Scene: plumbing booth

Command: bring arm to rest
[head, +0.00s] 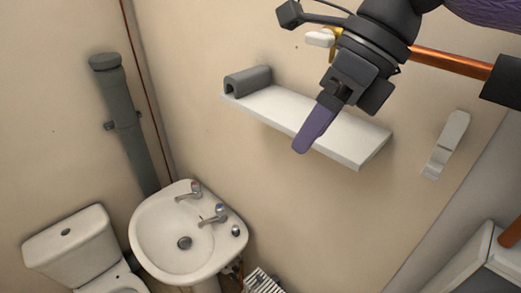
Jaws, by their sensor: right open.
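My right gripper (308,138) comes in from the top right and points down and to the left. Its purple fingers overlap the white shelf (265,108) on the wall in this view. I see nothing held between the fingers. Whether they touch the shelf, I cannot tell. My left gripper is not in view.
A grey half-round piece (248,82) lies on the shelf's left end. A copper pipe (450,63) with dark fittings and a white-handled valve (320,39) are behind my gripper. A washbasin (160,245), toilet (72,240) and grey pipe (125,125) stand left.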

